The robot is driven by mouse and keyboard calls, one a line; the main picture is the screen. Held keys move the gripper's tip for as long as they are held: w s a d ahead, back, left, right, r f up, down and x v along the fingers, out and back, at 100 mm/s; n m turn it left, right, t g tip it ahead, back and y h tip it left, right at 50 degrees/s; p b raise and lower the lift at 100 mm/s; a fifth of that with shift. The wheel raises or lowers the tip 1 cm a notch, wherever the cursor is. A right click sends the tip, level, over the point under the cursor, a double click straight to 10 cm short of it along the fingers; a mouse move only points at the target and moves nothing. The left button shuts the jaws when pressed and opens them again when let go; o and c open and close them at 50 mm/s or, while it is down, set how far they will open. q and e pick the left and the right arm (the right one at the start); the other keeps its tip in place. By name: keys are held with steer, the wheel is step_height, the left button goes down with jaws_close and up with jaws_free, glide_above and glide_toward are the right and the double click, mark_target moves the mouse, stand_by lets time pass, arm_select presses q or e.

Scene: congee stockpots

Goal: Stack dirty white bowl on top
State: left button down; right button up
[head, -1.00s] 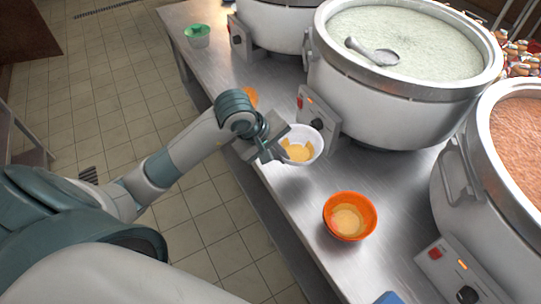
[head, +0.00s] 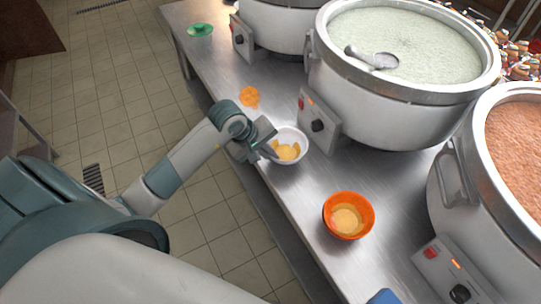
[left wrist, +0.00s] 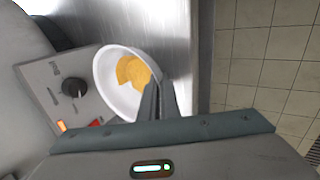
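The white bowl (head: 291,157) has yellow-orange residue inside and is at the left edge of the steel counter, in front of the middle pot. It shows in the left wrist view (left wrist: 107,84) too. My left gripper (head: 267,147) is shut on its near rim, with the fingers over the rim (left wrist: 160,103). I cannot tell whether the bowl touches the counter. An orange bowl (head: 348,230) with pale yellow residue stands nearer on the counter. My right gripper is not in view.
Large stockpots line the right side: a middle one (head: 395,108) with pale congee and a ladle (head: 375,59), and a near one (head: 458,190) with reddish congee. A blue item (head: 387,297) shows at the bottom. The counter (head: 310,195) is clear between the white and orange bowls.

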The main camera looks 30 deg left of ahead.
arm_select(q)
steer(key=shift+f, duration=0.85)
steer(key=shift+f, duration=0.1)
steer(key=shift+f, duration=0.1)
steer(key=c, duration=2)
jaws_free()
